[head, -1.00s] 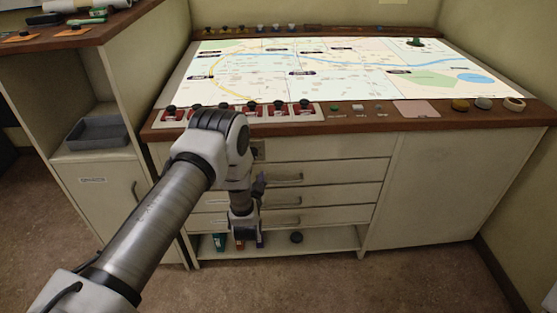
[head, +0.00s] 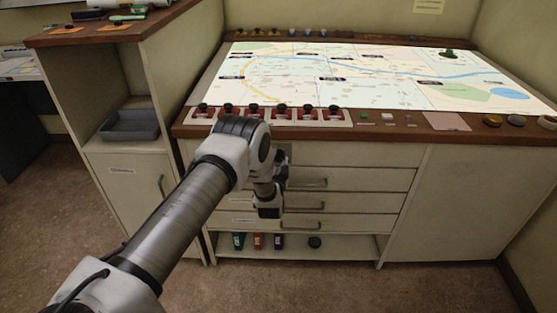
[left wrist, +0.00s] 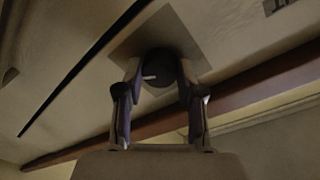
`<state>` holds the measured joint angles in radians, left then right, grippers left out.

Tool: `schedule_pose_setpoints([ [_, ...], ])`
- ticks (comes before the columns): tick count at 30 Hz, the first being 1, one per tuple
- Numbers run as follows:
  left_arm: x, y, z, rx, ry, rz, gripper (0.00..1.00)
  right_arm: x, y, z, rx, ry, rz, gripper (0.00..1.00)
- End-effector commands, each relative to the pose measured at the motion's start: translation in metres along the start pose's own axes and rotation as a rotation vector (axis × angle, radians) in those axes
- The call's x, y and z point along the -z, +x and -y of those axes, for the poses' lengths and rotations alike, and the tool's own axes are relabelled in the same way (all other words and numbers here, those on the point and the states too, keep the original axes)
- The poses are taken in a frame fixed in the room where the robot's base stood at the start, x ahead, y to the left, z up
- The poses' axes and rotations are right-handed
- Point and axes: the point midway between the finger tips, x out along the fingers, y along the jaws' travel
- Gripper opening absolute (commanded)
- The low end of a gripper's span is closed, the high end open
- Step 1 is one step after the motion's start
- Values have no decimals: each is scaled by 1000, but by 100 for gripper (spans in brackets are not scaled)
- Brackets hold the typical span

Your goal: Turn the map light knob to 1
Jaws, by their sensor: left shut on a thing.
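The map light knob (left wrist: 162,68) is a dark round knob with a short white mark, on a square plate (left wrist: 190,35) on the console's front. In the head view the plate (head: 286,148) shows just below the console's top edge, and my arm hides the knob there. My left gripper (left wrist: 159,76) is shut on the knob, one finger on each side. In the head view my left gripper (head: 281,168) is at the plate, its wrist hanging below. The white mark lies across the knob's lower left part in the wrist view. I cannot read any numbers around it. My right gripper is out of view.
The lit map table (head: 370,75) has several red switches (head: 280,112) along its front edge. Drawers with handles (head: 312,183) lie close below and right of my gripper. A side cabinet with a grey tray (head: 130,125) stands left. The floor in front is clear.

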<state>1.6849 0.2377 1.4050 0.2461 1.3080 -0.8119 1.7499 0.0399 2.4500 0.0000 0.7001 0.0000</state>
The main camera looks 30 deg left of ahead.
Motion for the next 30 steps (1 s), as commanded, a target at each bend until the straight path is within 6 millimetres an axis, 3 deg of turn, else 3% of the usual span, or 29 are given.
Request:
schedule_pose_setpoints([
  [14, -1, 0, -1, 8, -128, -8, 3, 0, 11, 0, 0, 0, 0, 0],
  [30, -3, 0, -2, 31, -603, -36, 3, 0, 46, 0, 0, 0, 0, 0],
])
